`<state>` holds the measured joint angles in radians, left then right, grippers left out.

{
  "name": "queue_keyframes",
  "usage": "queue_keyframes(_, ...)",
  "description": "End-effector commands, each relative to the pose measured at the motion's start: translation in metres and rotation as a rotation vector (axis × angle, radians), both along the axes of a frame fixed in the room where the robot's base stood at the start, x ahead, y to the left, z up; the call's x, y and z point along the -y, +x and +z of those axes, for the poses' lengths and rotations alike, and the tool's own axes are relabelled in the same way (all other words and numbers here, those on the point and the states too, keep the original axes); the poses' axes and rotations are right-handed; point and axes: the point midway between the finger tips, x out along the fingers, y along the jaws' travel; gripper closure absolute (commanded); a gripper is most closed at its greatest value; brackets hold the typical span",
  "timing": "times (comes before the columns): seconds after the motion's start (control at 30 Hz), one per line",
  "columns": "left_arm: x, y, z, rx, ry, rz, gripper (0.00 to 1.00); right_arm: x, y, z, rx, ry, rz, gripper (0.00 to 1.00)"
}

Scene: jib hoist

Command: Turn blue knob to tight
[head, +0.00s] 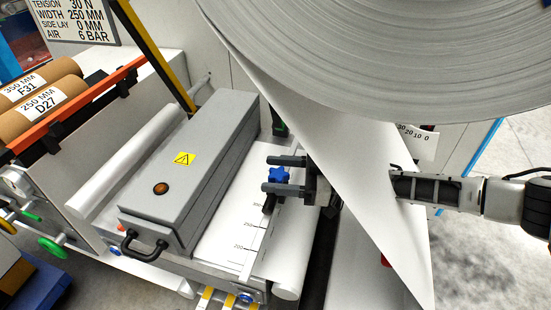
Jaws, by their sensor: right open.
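The blue knob (279,175) is a small lobed knob above the white web and its printed scale, right of the grey box. My right gripper (272,175) comes in from the right, its arm partly hidden behind the hanging white web. Its two dark fingers point left, one on the far side and one on the near side of the knob. The fingers are open around the knob; I cannot tell whether they touch it. No tight marking is readable. My left gripper is not in view.
A grey box (190,170) with a warning label and black handle stands close left. A large paper roll (400,50) hangs overhead, its white web (345,170) sloping down past my right arm. Cardboard cores (45,110) lie on a rack at left.

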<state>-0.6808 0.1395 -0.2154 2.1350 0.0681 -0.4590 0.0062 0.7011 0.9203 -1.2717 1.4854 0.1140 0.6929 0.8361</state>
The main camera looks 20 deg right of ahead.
Motion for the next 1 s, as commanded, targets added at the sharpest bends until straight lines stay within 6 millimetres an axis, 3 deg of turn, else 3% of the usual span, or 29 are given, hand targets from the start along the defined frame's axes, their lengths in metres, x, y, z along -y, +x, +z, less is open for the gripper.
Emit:
queue_keyframes(0.07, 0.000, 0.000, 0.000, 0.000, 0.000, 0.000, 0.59, 0.000, 0.000, 0.000, 0.000, 0.000, 0.000, 0.41)
queue_keyframes(0.1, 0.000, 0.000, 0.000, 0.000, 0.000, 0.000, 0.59, 0.000, 0.000, 0.000, 0.000, 0.000, 0.000, 0.46)
queue_keyframes(0.23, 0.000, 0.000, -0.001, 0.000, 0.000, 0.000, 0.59, 0.000, 0.000, 0.000, 0.000, 0.000, 0.000, 0.83)
queue_keyframes(0.27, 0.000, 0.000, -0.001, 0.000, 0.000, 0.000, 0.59, 0.000, 0.000, 0.000, 0.000, 0.001, 0.001, 0.86)
queue_keyframes(0.67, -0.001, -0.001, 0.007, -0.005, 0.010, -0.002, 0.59, -0.001, -0.003, 0.001, -0.005, 0.005, -0.054, 0.85)
queue_keyframes(1.0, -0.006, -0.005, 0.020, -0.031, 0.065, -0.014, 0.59, -0.002, -0.004, 0.003, -0.011, 0.006, -0.302, 0.85)
